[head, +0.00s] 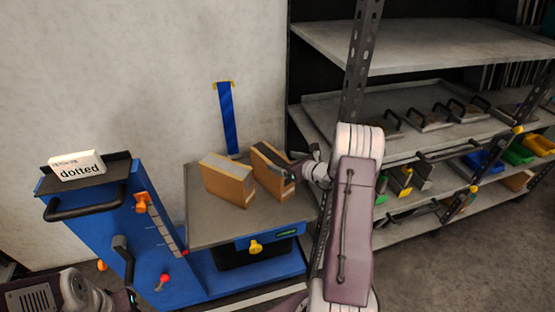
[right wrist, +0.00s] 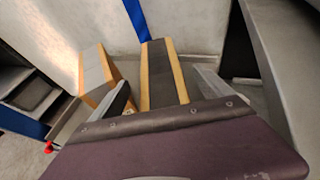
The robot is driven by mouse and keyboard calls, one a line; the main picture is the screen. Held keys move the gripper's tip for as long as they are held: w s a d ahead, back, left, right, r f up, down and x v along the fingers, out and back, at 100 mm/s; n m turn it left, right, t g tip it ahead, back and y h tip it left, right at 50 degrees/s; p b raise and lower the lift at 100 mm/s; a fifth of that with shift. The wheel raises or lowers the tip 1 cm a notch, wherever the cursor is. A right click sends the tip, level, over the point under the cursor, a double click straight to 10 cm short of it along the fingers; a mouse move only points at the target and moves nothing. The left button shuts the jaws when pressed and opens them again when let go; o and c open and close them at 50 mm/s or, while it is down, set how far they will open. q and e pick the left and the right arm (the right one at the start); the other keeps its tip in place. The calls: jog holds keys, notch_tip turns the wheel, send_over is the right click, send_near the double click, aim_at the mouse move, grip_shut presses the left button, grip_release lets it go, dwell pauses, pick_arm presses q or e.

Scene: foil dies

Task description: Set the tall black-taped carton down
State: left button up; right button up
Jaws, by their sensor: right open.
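The black-taped carton (head: 270,178) is a brown box with a dark strip along its top. It appears to stand upright on the grey worktop (head: 215,234), at its back right. In the right wrist view the carton (right wrist: 160,75) lies straight ahead between my two fingers. My right gripper (head: 286,172) is at the carton's right end in the head view. Its fingers (right wrist: 163,95) are open, one on each side of the carton, with visible gaps. My left arm shows at the bottom left of the head view, but its gripper is out of frame.
A second carton (head: 228,181) with grey tape stands just left of the black-taped one. A blue machine (head: 130,230) with levers and a "dotted" box (head: 77,166) is at left. Metal shelving (head: 420,50) stands close on the right. The worktop's front left is clear.

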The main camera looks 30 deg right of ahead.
jog(key=shift+s+r, duration=0.2)
jog(key=shift+s, duration=0.25)
jog(key=s+a+n+g+y, duration=0.2)
jog(key=s+a+n+g, duration=0.25)
jog(key=a+n, duration=0.4)
jog(key=s+a+n+g+y, duration=0.3)
jog(key=s+a+n+g, duration=0.15)
jog(key=a, duration=0.75)
jog(key=s+n+g+h, duration=0.3)
jog(key=s+n+h, duration=0.4)
jog(key=s+n, duration=1)
jog(key=a+n, duration=0.1)
jog(key=n, duration=0.3)
jog(key=shift+f, duration=0.4)
